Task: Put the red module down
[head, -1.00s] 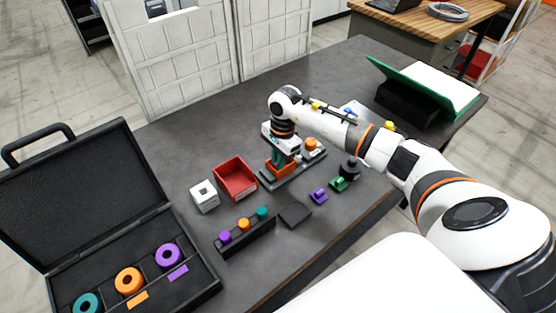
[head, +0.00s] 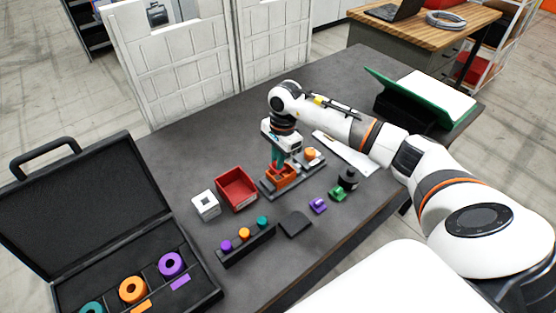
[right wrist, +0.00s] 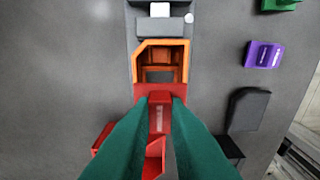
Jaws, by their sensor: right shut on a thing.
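My right gripper (head: 278,158) reaches down over the orange fixture pocket (head: 292,172) on a dark rail. In the right wrist view its teal fingers (right wrist: 158,115) are shut on the red module (right wrist: 158,98). The module sits at the near end of the orange pocket (right wrist: 163,48). I cannot tell whether it touches the pocket or the rail. In the head view the module is mostly hidden by the fingers and blends with the orange. My left gripper is not in view.
A red bin (head: 237,188) and a white cube (head: 205,205) stand left of the fixture. A black holder with coloured knobs (head: 246,246), a dark pad (head: 295,223), a purple block (head: 318,205) and a green block (head: 338,193) lie in front. An open case (head: 95,215) is at left.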

